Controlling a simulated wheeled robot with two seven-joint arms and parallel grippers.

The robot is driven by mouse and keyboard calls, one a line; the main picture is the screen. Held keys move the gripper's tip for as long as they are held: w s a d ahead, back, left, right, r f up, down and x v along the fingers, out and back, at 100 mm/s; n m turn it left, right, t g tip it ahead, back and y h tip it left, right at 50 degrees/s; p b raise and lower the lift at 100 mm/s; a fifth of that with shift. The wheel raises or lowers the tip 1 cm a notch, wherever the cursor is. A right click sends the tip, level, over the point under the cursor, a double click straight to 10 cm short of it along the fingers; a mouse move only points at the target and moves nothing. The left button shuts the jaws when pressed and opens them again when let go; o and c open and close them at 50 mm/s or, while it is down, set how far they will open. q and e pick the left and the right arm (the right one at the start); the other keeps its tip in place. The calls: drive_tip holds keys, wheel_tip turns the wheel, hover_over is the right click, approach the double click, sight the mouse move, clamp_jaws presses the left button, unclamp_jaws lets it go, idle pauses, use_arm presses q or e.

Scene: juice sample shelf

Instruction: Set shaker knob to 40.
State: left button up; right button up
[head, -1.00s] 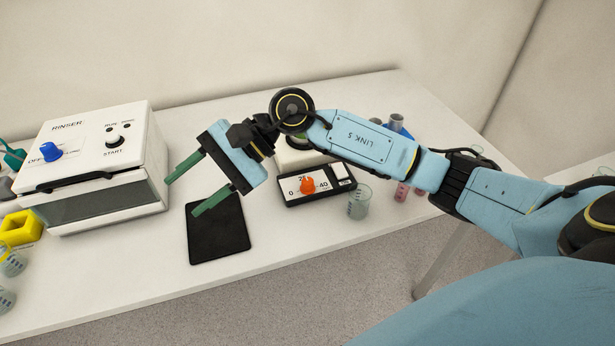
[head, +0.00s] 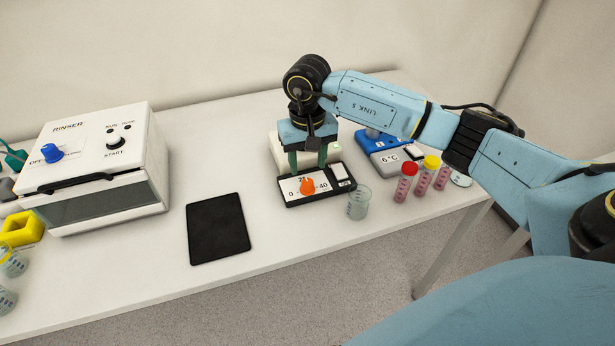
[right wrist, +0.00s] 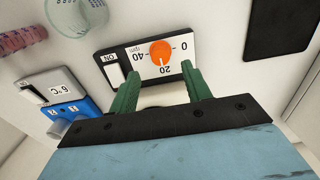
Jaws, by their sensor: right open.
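The shaker (head: 318,199) has a black-framed white front panel with an orange knob (head: 307,186) and marks 0, 20 and 40. In the right wrist view the knob (right wrist: 161,50) shows a thin pale line that seems to point toward the 20. My right gripper (head: 308,168) points down just behind the knob, its green fingers apart and empty. In the right wrist view the open fingers (right wrist: 160,76) lie on either side of the knob, apart from it. The shaker's upper body is partly hidden by the gripper. My left gripper is not in view.
A white rocker switch (head: 339,172) sits right of the dial. A clear beaker (head: 358,203) stands close at the shaker's right. A blue-and-grey 6 °C unit (head: 384,143) and capped pink tubes (head: 424,181) are farther right. A black mat (head: 218,228) and the rinser (head: 105,165) lie left.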

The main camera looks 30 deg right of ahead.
sight(308, 181)
wheel_tip(308, 181, down, 6)
drive_tip(key=shift+r, duration=0.1)
drive_tip(key=shift+c, duration=0.5)
drive_tip(key=c, duration=0.9)
